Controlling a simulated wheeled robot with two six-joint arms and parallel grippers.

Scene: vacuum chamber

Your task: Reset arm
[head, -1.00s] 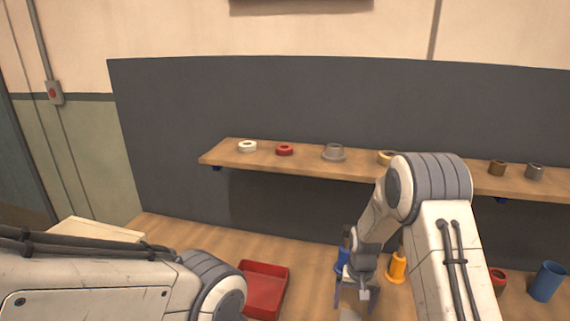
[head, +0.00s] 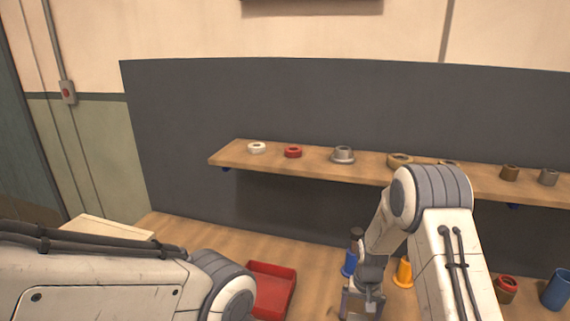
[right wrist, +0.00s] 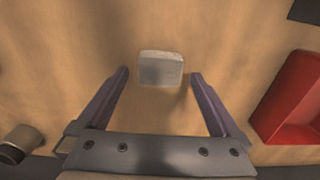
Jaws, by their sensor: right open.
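My right arm (head: 440,240) reaches down over the table. Its gripper (head: 360,305) shows low in the head view, and the fingers also show in the right wrist view (right wrist: 160,85). They are open and apart, with nothing held. A small pale grey block (right wrist: 161,69) lies on the table ahead of and between the fingertips. My left arm (head: 110,280) comes in from the left in the head view; its gripper is out of the frame.
A red tray (head: 272,290) stands on the table between my arms. A blue-based part (head: 349,264), an orange part (head: 403,272) and a blue cup (head: 556,290) stand nearby. A wall shelf (head: 320,166) with several rings and collars runs behind my right arm.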

